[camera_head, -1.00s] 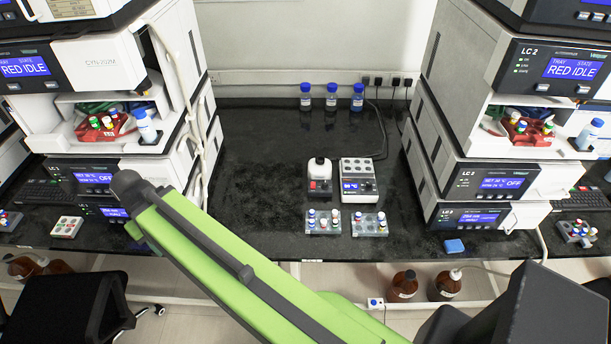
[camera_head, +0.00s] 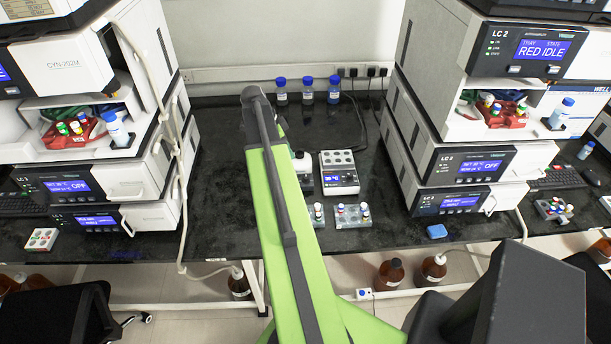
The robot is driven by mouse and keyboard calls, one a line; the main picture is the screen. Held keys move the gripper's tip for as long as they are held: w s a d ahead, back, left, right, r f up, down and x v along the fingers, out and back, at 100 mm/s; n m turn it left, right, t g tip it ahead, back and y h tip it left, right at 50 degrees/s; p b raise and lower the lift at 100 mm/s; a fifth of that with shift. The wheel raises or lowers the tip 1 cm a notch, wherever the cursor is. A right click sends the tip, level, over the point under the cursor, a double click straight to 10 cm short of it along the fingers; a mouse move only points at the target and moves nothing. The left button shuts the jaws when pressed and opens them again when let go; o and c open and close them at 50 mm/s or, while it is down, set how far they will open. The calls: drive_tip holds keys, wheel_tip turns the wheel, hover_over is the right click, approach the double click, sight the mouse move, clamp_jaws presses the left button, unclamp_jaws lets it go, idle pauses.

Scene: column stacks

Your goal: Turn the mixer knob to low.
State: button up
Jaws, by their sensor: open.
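The small mixer (camera_head: 303,164) with a white top stands on the black bench, left of the grey heater block. My green arm crosses in front of it and covers its left part. Its knob cannot be made out behind the arm. My gripper is not in view; only the arm links show, rising from the bottom to a dark joint over the back of the bench.
The heater block (camera_head: 339,173) with a lit display stands right of the mixer. A vial rack (camera_head: 353,217) sits in front of it. Several blue-capped bottles (camera_head: 307,91) stand behind. Tall instrument stacks flank the bench.

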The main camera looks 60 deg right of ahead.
sight(305, 176)
drive_tip(key=b+x, duration=1.6)
drive_tip(key=x, duration=0.1)
drive_tip(key=shift+d+f, duration=0.1)
drive_tip(key=shift+f, duration=0.15)
drive_tip(key=shift+r, duration=0.15)
